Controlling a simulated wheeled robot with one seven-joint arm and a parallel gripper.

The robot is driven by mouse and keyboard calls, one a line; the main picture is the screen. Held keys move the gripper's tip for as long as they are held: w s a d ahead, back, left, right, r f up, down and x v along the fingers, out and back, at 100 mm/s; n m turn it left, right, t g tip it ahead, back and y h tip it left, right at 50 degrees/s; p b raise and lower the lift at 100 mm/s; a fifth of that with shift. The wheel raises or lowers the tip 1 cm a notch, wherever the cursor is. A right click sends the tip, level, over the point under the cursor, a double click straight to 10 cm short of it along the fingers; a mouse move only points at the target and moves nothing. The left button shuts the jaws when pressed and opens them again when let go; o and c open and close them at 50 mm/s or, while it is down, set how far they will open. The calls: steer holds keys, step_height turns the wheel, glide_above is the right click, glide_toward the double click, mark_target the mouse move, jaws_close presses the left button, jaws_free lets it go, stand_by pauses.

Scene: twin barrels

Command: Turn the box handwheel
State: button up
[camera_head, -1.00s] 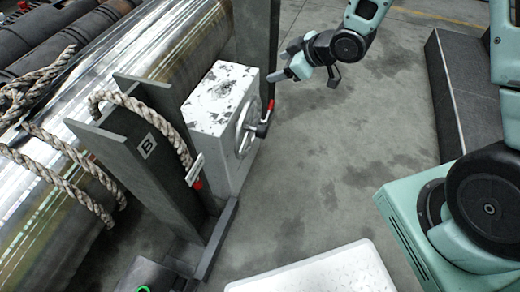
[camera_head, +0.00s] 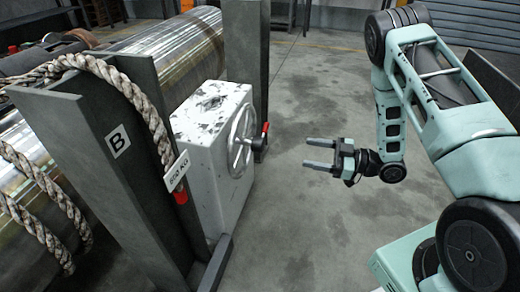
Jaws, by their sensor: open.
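The box handwheel (camera_head: 242,140) is a grey spoked wheel on the right face of a white, paint-worn box (camera_head: 208,116). A dark crank with a red handle (camera_head: 264,131) sticks out from the wheel to the right. My gripper (camera_head: 306,153) is in the clear to the right of the wheel, apart from it. Its two grey fingers are spread and point left toward the box. Nothing is between them. The wheel is seen nearly edge-on, so its far details are hard to tell.
A dark steel post marked B (camera_head: 118,140) stands left of the box, with rope and a hanging tag (camera_head: 176,171). Another dark post (camera_head: 245,50) stands behind. A large shiny barrel (camera_head: 185,50) lies beyond. Open concrete floor (camera_head: 310,220) lies right of the box.

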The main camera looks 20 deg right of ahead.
mark_target(261, 144)
steer(key=shift+b+x, duration=2.35)
steer(key=shift+x, duration=5.5)
steer(key=c, duration=1.4)
steer(key=shift+p, duration=0.35)
